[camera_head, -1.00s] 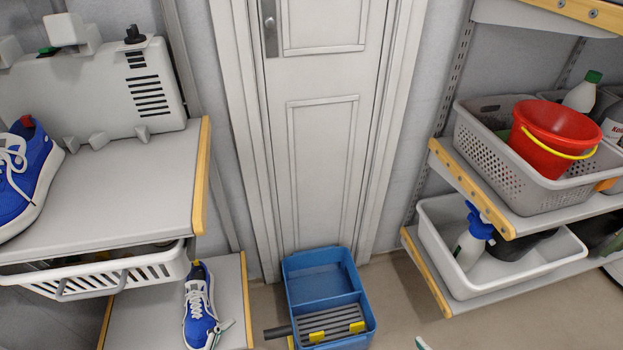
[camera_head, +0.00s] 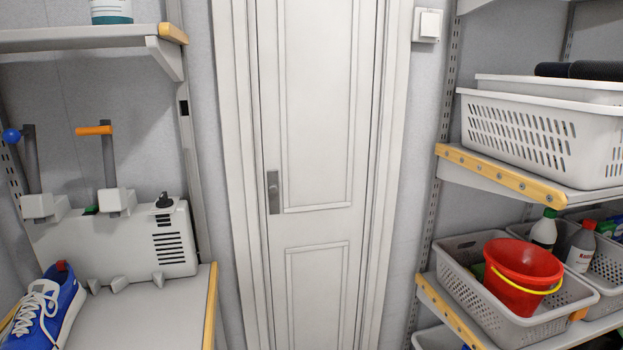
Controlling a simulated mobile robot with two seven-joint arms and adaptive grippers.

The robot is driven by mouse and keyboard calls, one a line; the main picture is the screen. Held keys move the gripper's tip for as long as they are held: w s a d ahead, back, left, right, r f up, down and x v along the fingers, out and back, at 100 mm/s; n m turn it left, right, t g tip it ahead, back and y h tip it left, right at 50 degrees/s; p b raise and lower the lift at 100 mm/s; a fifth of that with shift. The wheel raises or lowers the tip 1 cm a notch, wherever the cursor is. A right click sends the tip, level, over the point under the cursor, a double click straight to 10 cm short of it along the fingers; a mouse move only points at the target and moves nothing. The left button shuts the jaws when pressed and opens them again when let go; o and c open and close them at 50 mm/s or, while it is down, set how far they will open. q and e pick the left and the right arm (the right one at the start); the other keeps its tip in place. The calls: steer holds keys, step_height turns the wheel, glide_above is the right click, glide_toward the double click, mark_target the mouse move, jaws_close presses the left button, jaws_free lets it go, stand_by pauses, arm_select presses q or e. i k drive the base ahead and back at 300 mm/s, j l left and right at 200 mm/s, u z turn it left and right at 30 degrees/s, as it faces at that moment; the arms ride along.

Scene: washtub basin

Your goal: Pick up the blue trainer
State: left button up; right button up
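A blue trainer (camera_head: 58,309) with white laces and a white sole sits on the left shelf (camera_head: 165,317), at the lower left of the view. Its lower part is cut off by the frame's bottom edge. Neither of my grippers shows in the view now.
A white heater-like box (camera_head: 130,243) stands behind the trainer. A closed white door (camera_head: 310,240) is in the middle. On the right, shelves hold a white basket (camera_head: 540,135), a red bucket (camera_head: 522,268) in a grey crate (camera_head: 463,285), and bottles (camera_head: 545,229). Bare shelf lies right of the trainer.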

mark_target(52, 305)
steer(key=u, duration=1.45)
steer(key=k+j+z, duration=0.1)
steer(key=z, duration=0.2)
